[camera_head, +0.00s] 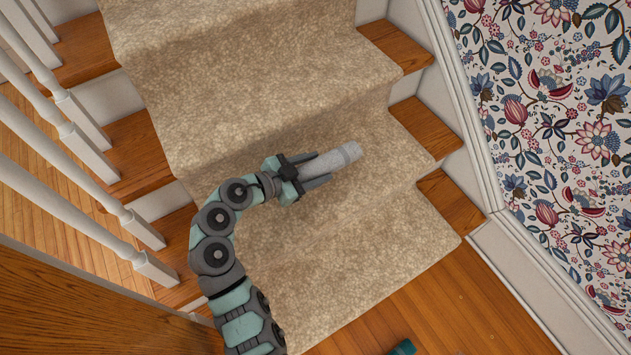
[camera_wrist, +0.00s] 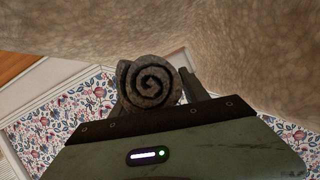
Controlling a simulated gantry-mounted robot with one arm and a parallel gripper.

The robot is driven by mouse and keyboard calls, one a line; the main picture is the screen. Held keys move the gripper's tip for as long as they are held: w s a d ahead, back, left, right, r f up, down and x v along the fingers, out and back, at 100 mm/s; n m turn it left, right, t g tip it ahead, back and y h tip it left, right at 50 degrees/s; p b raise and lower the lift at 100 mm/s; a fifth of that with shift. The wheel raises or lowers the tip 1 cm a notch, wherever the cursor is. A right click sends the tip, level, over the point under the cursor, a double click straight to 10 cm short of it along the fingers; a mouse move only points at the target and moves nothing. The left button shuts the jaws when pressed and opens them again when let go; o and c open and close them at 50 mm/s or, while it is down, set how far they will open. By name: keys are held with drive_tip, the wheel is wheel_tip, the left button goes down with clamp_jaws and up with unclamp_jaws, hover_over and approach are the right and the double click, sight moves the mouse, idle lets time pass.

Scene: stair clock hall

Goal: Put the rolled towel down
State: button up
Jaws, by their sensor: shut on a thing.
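The rolled towel (camera_head: 332,160) is a light grey cylinder in the head view. My gripper (camera_head: 318,172) is shut on it, and the towel sticks out past the fingers toward the upper right. In the wrist view the towel (camera_wrist: 150,84) shows its end as a dark grey spiral, with a finger (camera_wrist: 192,86) beside it. The towel is over the beige carpeted stairs (camera_head: 340,225). I cannot tell whether it touches the carpet or hangs just above it. The part of the towel between the fingers is partly hidden.
White balusters (camera_head: 80,130) line the left side. A wall with floral paper (camera_head: 550,120) and a white skirting board stand on the right. Bare wood floor (camera_head: 470,310) lies at the bottom right, with a small teal thing (camera_head: 404,348) at the lower edge. The carpet around the towel is clear.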

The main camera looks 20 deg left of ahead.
wheel_tip(320, 180, down, 6)
drive_tip(key=shift+r+b, duration=0.15)
drive_tip(key=shift+b, duration=0.4)
drive_tip(key=o, duration=1.4)
drive_tip(key=shift+r, duration=0.1)
drive_tip(key=b+v, duration=0.1)
drive_tip(key=v, duration=0.2)
drive_tip(key=shift+s+a, duration=0.15)
drive_tip(key=shift+s, duration=0.05)
drive_tip(key=shift+s+a+r, duration=0.1)
drive_tip(key=shift+s, duration=0.1)
